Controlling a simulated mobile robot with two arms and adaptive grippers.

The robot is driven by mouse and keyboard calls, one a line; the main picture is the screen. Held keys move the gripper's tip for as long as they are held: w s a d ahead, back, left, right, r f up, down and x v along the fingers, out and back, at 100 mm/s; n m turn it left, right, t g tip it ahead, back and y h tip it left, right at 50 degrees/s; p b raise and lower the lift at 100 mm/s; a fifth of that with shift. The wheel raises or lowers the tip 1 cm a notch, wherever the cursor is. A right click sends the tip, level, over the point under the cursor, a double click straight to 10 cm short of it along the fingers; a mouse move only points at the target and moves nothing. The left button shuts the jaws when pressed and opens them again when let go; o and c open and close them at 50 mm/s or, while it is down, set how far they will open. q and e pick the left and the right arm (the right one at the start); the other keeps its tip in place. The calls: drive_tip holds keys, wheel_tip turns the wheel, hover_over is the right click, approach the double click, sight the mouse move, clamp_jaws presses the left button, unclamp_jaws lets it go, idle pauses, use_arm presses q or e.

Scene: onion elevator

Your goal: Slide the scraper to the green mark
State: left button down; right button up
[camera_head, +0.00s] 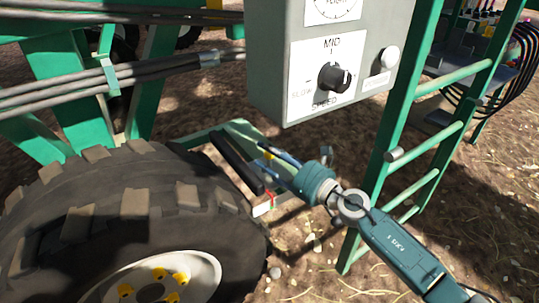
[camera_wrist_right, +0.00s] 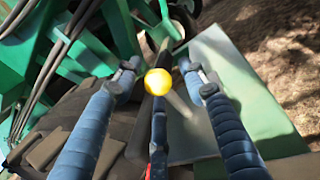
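My right gripper (camera_head: 266,164) is over the green bracket beside the tyre. Its two blue fingers are apart in the right wrist view (camera_wrist_right: 160,70). A yellow ball-shaped knob (camera_wrist_right: 158,82) shows between them, with a visible gap on each side. A dark bar with a red strip (camera_wrist_right: 158,140) runs below the knob. In the head view a dark bar (camera_head: 236,162), probably the scraper, lies along the bracket near the tyre; the gripper partly covers this area. I cannot make out a separate green mark on the green frame. My left gripper is not in view.
A large tyre (camera_head: 120,210) fills the lower left. A grey control box (camera_head: 275,60) with a speed dial hangs just above my right gripper. A green ladder (camera_head: 430,140) stands to the right. Cables (camera_head: 100,88) run along the upper left.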

drive_tip(key=shift+d+r, duration=0.1)
drive_tip(key=v, duration=1.2)
